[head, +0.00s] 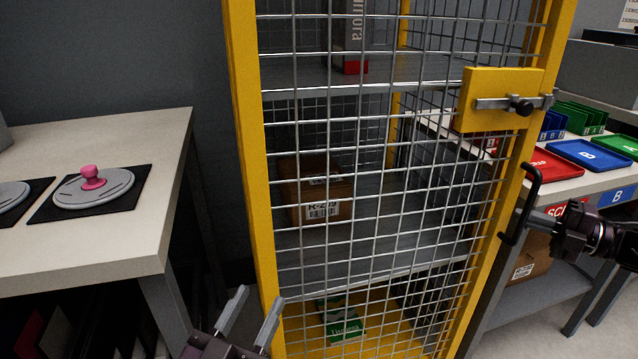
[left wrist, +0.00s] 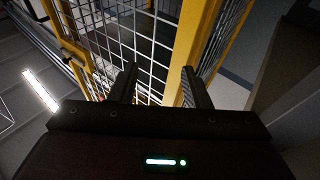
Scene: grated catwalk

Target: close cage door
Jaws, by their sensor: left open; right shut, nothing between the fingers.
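The cage door (head: 378,215) is a wire-mesh panel in a yellow frame, filling the middle of the head view. A yellow latch plate with a grey bolt and black knob (head: 520,105) is at its upper right. A black bar handle (head: 533,178) is below the plate on the right edge. I cannot tell whether the door is fully flush with the cage. My right gripper (head: 522,218) is shut and empty, its fingertips at the handle's lower part; contact is unclear. My left gripper (head: 256,300) is open and empty, low by the left yellow post; the mesh also shows in the left wrist view (left wrist: 135,40).
Inside the cage are shelves with a brown box (head: 310,190), a red-and-grey box (head: 350,50) and a green item (head: 341,320). A table (head: 150,235) stands left. A bench with coloured trays (head: 588,153) stands right, behind my right arm.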

